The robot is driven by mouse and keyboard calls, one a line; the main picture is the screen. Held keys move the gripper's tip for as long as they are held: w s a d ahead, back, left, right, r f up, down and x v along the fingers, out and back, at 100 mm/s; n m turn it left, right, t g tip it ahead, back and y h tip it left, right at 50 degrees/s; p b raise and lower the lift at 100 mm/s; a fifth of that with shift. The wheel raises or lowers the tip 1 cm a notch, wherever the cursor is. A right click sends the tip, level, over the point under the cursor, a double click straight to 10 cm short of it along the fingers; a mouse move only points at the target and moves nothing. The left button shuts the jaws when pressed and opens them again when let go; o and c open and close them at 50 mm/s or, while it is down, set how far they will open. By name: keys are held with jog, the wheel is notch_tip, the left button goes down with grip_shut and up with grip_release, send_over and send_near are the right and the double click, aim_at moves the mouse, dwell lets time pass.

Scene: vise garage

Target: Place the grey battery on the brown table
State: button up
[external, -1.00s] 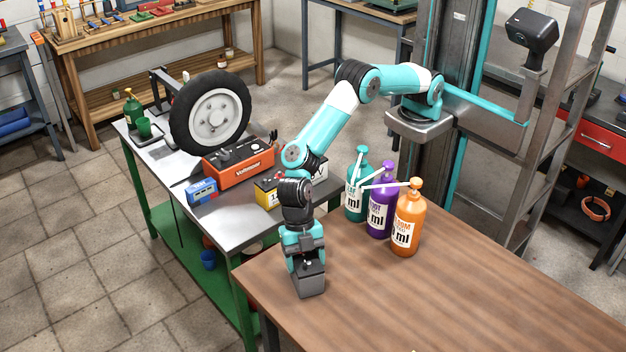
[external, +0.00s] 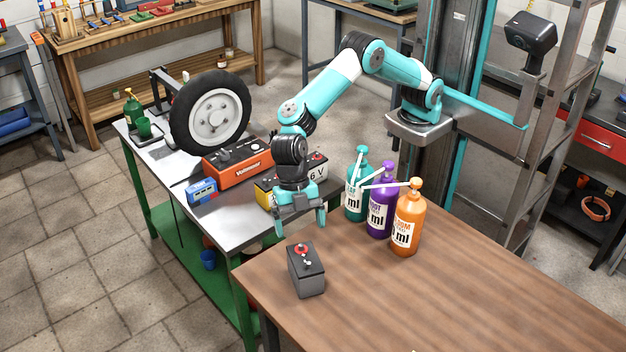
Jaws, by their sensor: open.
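The grey battery (external: 307,275) stands upright on the brown table (external: 440,290), near its left corner. Its dark top carries a red terminal and a light one. My gripper (external: 301,226) is open and empty. It hangs above and behind the battery, pointing down, clear of it.
Teal (external: 356,190), purple (external: 380,208) and orange (external: 408,222) pump bottles stand on the brown table, right of my gripper. The metal bench (external: 225,225) behind holds a wheel (external: 210,112), a red-orange Voltmann device (external: 238,157), a blue device (external: 202,191) and yellow and white batteries. The brown table's right side is clear.

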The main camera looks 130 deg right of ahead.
jog(key=s+a+r+m, duration=0.1)
jog(key=s+a+r, duration=0.1)
jog(key=s+r, duration=0.55)
jog(key=s+a+r+m, duration=0.2)
jog(key=s+r, duration=0.3)
jog(key=s, duration=0.5)
jog(key=s+d+m+g, duration=0.1)
jog(key=s+m, duration=0.2)
jog(key=s, duration=2.1)
jog(key=shift+g, duration=0.4)
